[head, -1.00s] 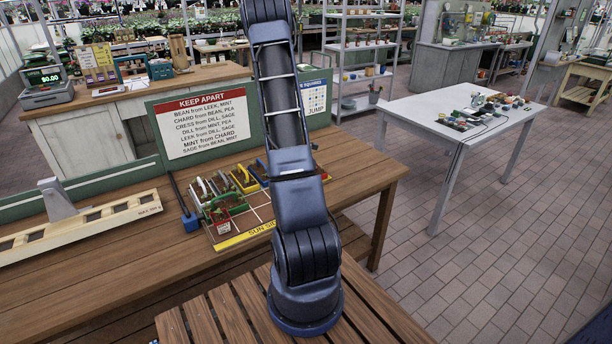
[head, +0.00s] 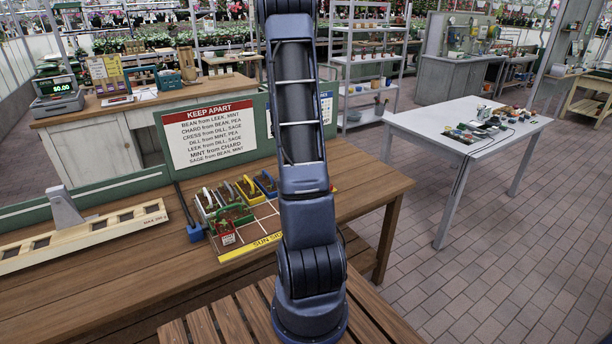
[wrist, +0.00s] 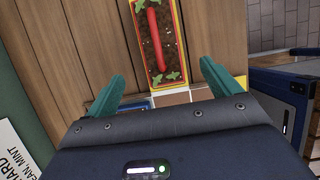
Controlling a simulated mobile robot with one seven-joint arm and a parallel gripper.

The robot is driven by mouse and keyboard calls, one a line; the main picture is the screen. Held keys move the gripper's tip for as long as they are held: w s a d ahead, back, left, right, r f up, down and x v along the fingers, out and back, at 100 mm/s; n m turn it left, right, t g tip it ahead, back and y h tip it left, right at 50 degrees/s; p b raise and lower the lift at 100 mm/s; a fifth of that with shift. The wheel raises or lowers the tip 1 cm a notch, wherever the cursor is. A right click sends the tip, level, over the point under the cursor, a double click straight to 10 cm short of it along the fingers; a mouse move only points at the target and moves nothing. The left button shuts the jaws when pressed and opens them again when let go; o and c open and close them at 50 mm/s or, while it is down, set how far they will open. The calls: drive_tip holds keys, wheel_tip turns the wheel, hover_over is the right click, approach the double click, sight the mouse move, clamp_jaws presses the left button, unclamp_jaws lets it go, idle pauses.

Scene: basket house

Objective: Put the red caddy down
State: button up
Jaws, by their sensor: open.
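The red caddy (head: 229,237) stands upright at the front left of the planting board (head: 262,243), with a pale label and green plants. My gripper (wrist: 163,72) shows only in the wrist view; its two teal fingers are spread and nothing is between them. Beyond the fingertips in that view lies a long soil-filled caddy (wrist: 155,62) with a red handle, seedlings and a red rim edged in yellow. It appears apart from the fingers. My gripper is out of the head view, where my arm rises past the top edge.
Pale caddies (head: 208,200), a yellow caddy (head: 248,188) and a blue caddy (head: 266,184) stand close behind the red one. A KEEP APART sign (head: 209,135) rises behind the board. A slotted wooden rack (head: 85,233) lies left. The bench (head: 130,285) is bare in front.

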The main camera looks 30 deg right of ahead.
drive_tip(key=s+a+r+m+t, duration=0.1)
drive_tip(key=s+a+r+m, duration=0.2)
drive_tip(key=a+r, duration=0.25)
drive_tip(key=s+a+r+m+y, duration=0.1)
drive_tip(key=s+a+r+m, duration=0.2)
drive_tip(key=a+r, duration=0.3)
drive_tip(key=s+a+r+m+t, duration=0.1)
drive_tip(key=s+a+r+m, duration=0.25)
drive_tip(key=r, duration=0.45)
drive_tip(key=s+a+r+m+t+y, duration=0.1)
drive_tip(key=s+a+r+m, duration=0.2)
drive_tip(key=s+a, duration=0.4)
drive_tip(key=s+a+r+m+t+y, duration=0.1)
drive_tip(key=s+a+r+m, duration=0.3)
drive_tip(key=s, duration=0.5)
drive_tip(key=a+m+y, duration=0.1)
drive_tip(key=a, duration=0.1)
drive_tip(key=shift+a+r+t, duration=0.3)
drive_tip(key=shift+a, duration=0.1)
drive_tip(key=shift+m, duration=0.25)
